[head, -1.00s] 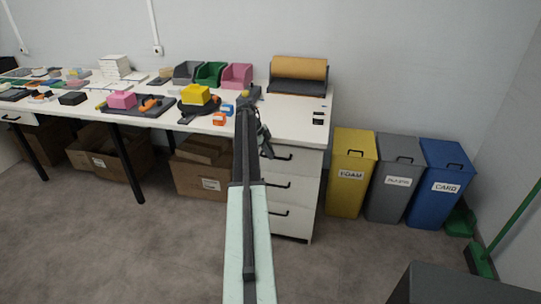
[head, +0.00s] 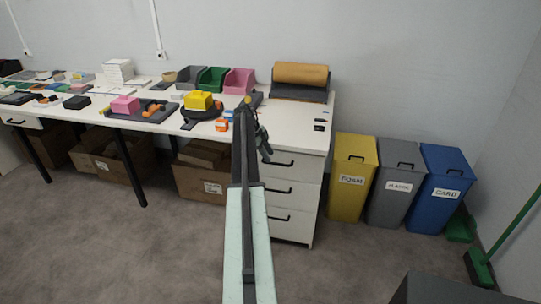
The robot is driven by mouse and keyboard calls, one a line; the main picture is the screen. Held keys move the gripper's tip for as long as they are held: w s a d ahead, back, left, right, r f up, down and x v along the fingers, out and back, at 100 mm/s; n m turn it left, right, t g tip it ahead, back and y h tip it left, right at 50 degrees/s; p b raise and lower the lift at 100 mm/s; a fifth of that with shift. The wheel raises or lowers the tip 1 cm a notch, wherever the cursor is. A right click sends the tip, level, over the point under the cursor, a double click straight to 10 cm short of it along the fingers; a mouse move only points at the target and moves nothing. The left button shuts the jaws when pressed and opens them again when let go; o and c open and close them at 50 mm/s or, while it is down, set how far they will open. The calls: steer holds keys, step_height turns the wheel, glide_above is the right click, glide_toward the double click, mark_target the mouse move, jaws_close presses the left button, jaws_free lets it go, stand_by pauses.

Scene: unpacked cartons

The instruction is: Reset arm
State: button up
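My arm reaches forward from the bottom middle of the head view toward the right part of the white workbench (head: 290,135). My gripper (head: 264,150) is a small dark shape at the arm's far end, in front of the bench's drawer unit. Its fingers are too small and too much in line with the arm to tell open from shut. I see nothing clearly held in it.
A yellow block (head: 199,100) on a dark round base, an orange item (head: 222,126) and a pink block (head: 125,104) sit on the bench left of my arm. Yellow (head: 350,195), grey (head: 393,200) and blue (head: 436,195) bins stand right. Open floor lies in front.

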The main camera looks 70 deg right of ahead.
steer(key=p+v, duration=0.2)
steer(key=v, duration=0.2)
steer(key=shift+w+r+p, duration=0.15)
steer(key=shift+r+p, duration=0.15)
steer(key=shift+p, duration=0.1)
